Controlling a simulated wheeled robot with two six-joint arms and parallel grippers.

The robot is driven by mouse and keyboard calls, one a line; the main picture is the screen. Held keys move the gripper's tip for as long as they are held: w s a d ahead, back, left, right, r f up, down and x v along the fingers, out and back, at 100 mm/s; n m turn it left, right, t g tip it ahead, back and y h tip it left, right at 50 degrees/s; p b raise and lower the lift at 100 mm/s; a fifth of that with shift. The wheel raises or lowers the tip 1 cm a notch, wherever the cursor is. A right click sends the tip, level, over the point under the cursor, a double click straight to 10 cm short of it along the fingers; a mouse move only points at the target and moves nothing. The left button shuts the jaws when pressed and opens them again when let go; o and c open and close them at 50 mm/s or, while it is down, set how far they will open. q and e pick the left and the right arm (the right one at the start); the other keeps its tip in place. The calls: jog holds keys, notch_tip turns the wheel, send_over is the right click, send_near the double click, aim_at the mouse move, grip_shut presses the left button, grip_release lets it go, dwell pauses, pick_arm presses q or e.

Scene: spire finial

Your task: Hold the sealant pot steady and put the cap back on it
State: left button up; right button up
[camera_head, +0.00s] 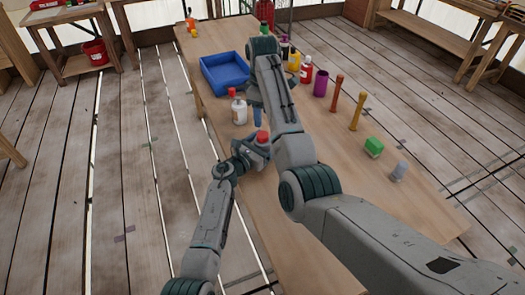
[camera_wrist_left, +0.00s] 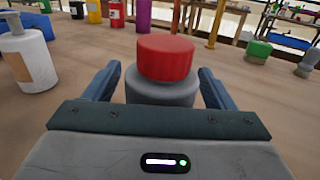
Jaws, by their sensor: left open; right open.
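The grey sealant pot (camera_wrist_left: 162,93) stands on the table between the fingers of my left gripper (camera_wrist_left: 160,86). The fingers are open, one on each side, with visible gaps to the pot. The red cap (camera_wrist_left: 167,57) sits on top of the pot, roughly centred; whether it is fully seated I cannot tell. In the head view the cap (camera_head: 262,137) shows above my left gripper (camera_head: 250,153), and the pot is mostly hidden. My right gripper (camera_head: 257,117) is open and points down behind the cap, apart from it, partly covered by my right arm.
A white bottle (camera_head: 239,111) stands just left of my right gripper. A blue tray (camera_head: 226,85) lies behind it. Several bottles, a purple cup (camera_head: 321,83) and wooden posts line the right side.

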aim_at(263, 134)
pick_arm(q)
grip_shut()
pick_arm(e)
jog(key=n, duration=0.3)
jog(key=shift+n, duration=0.4)
jog(key=n, duration=0.3)
jog(key=shift+n, duration=0.3)
jog(key=n, duration=0.6)
jog(key=shift+f, duration=4.05)
